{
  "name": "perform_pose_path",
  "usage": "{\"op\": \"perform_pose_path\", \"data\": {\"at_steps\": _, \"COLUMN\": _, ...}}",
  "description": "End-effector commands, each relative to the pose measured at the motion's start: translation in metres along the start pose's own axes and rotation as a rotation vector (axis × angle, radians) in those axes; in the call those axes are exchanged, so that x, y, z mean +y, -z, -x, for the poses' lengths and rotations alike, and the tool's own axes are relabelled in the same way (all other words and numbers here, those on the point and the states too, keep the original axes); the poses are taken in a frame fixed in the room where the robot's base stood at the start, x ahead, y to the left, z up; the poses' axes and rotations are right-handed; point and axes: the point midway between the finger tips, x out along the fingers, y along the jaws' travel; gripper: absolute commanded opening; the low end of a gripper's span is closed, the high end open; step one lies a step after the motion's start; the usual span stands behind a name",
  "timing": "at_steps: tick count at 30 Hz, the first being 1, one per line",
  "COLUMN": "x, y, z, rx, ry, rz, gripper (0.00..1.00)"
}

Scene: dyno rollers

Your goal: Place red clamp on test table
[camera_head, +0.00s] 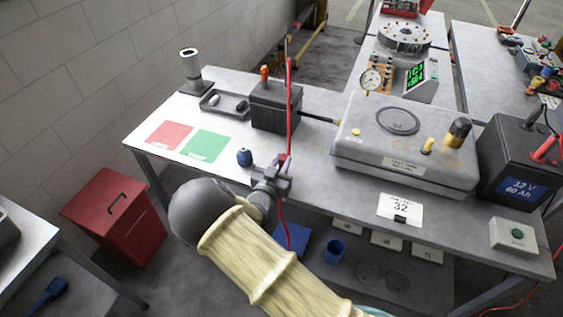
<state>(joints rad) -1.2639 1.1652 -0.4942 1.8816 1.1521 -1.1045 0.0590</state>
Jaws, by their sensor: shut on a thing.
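My gripper (282,168) is over the front part of the grey test table (335,195), near its front edge. It is shut on the red clamp (284,158), of which only a small red part shows between the jaws. A red cable (290,100) rises from the clamp and also hangs down below the gripper. The jaws hide most of the clamp. I cannot tell whether it touches the table top.
A blue knob-like object (244,158) stands just left of my gripper. A dark box (275,108) is behind it, and a grey machine (405,145) is to the right. Red and green mats (205,145) lie left. A black battery (522,160) stands far right.

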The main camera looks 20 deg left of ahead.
Motion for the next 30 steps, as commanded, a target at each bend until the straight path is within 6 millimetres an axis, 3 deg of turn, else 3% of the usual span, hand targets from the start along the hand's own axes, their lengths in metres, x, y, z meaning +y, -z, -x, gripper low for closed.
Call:
{"op": "perform_pose_path", "data": {"at_steps": 12, "x": 0.0, "y": -0.0058, "z": -0.0001, "rx": 0.0, "ry": 0.0, "rz": -0.002, "gripper": 0.0}}
{"op": "perform_pose_path", "data": {"at_steps": 13, "x": 0.0, "y": -0.0045, "z": -0.0001, "rx": 0.0, "ry": 0.0, "rz": -0.001, "gripper": 0.25}}
{"op": "perform_pose_path", "data": {"at_steps": 15, "x": 0.0, "y": -0.0042, "z": 0.0, "rx": 0.0, "ry": 0.0, "rz": -0.001, "gripper": 0.39}}
{"op": "perform_pose_path", "data": {"at_steps": 16, "x": -0.0001, "y": -0.0042, "z": 0.0, "rx": 0.0, "ry": 0.0, "rz": -0.001, "gripper": 0.41}}
{"op": "perform_pose_path", "data": {"at_steps": 27, "x": -0.0003, "y": 0.0, "z": 0.0001, "rx": 0.0, "ry": 0.001, "rz": -0.001, "gripper": 0.41}}
{"op": "perform_pose_path", "data": {"at_steps": 30, "x": -0.0012, "y": -0.0025, "z": 0.0096, "rx": -0.002, "ry": 0.002, "rz": -0.002, "gripper": 0.41}}
